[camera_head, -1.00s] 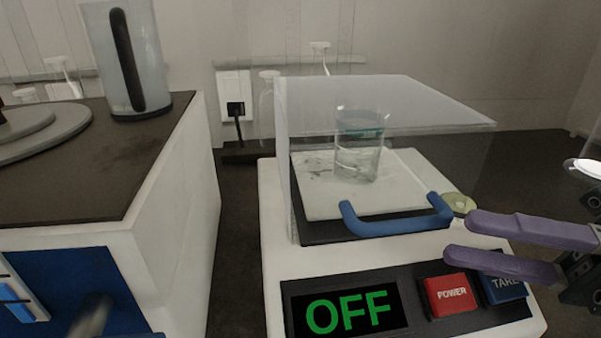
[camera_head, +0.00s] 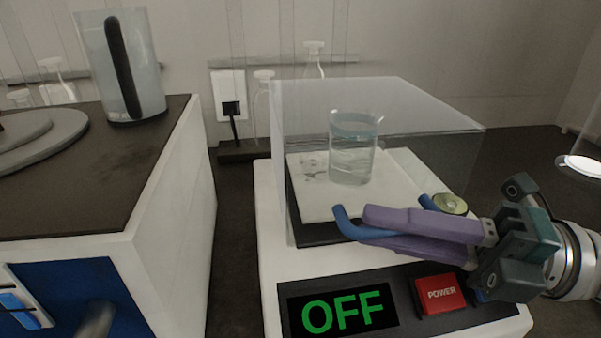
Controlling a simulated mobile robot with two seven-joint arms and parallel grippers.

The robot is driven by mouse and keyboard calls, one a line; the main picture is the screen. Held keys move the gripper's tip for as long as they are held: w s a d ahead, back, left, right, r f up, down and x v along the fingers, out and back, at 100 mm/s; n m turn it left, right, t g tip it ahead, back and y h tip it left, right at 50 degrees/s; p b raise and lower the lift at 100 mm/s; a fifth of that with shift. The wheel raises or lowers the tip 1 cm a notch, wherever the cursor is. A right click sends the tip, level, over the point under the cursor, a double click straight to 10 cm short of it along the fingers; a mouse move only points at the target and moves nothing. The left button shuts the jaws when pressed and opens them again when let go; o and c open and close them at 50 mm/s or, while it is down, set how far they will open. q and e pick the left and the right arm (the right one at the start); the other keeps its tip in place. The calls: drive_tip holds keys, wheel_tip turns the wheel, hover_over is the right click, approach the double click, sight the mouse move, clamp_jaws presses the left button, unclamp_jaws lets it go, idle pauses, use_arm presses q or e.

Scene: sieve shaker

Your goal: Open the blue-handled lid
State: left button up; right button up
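A clear box lid (camera_head: 390,105) with a blue handle (camera_head: 345,223) stands closed over the shaker's white platform. The handle is on its lower front edge, and its middle is hidden behind my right gripper. My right gripper (camera_head: 370,230) comes in from the right. Its two purple fingers lie across the handle and look close together; whether the handle is between them cannot be made out. A glass beaker of clear liquid (camera_head: 352,165) stands under the lid. My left gripper is not in view.
The shaker's front panel has a green OFF display (camera_head: 343,311) and a red POWER button (camera_head: 440,293) just below my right gripper. A wall socket (camera_head: 228,92) is behind.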

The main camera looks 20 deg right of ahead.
clamp_jaws()
idle(1.0)
